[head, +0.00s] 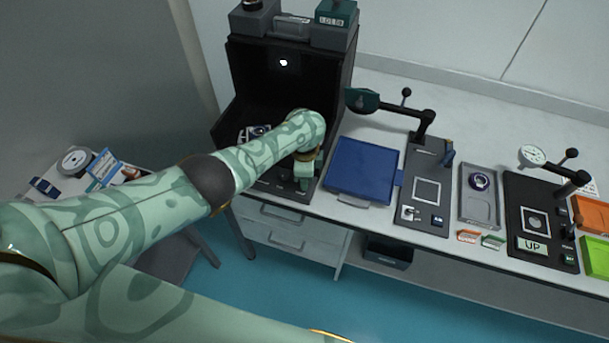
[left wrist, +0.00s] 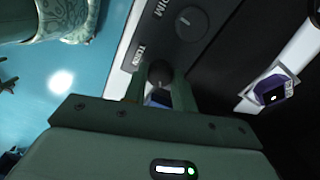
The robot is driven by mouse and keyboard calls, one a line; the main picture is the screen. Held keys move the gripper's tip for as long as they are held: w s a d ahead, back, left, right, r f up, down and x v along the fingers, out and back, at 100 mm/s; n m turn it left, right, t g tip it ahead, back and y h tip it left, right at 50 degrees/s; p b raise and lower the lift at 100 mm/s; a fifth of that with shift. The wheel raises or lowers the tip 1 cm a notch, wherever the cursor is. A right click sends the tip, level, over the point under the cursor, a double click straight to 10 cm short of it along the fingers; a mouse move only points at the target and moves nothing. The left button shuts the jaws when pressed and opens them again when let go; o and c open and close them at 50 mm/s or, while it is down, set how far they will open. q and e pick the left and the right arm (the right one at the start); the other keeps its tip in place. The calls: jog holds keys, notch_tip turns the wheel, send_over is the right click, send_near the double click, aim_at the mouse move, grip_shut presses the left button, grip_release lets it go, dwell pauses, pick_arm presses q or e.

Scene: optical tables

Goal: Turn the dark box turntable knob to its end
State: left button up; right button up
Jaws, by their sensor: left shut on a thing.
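The dark box (head: 318,82) stands open at the front at the left end of the bench. My left gripper (head: 304,180) reaches down to its front ledge. In the left wrist view the fingers of my left gripper (left wrist: 160,84) are shut on the round black turntable knob (left wrist: 160,72), beside the label TURN. The knob's pointer mark and angle cannot be made out. A second knob (left wrist: 190,23) marked DIM sits farther along the panel. Inside the box is a pale plate (head: 247,133) with a dark piece; it also shows in the left wrist view (left wrist: 284,77), partly cropped.
A blue tray (head: 362,170) lies just right of the box. A small side table (head: 85,185) stands at the left.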

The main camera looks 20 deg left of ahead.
pick_arm(q)
jog(key=m, duration=0.3)
jog(key=shift+d+m, duration=0.1)
jog(key=shift+m, duration=0.3)
jog(key=m, duration=0.3)
jog(key=shift+m, duration=0.3)
jog(key=m, duration=1)
jog(key=shift+m+b, duration=0.3)
jog(key=shift+m, duration=0.1)
jog(key=m, duration=0.4)
jog(key=shift+m, duration=0.4)
jog(key=o, duration=1)
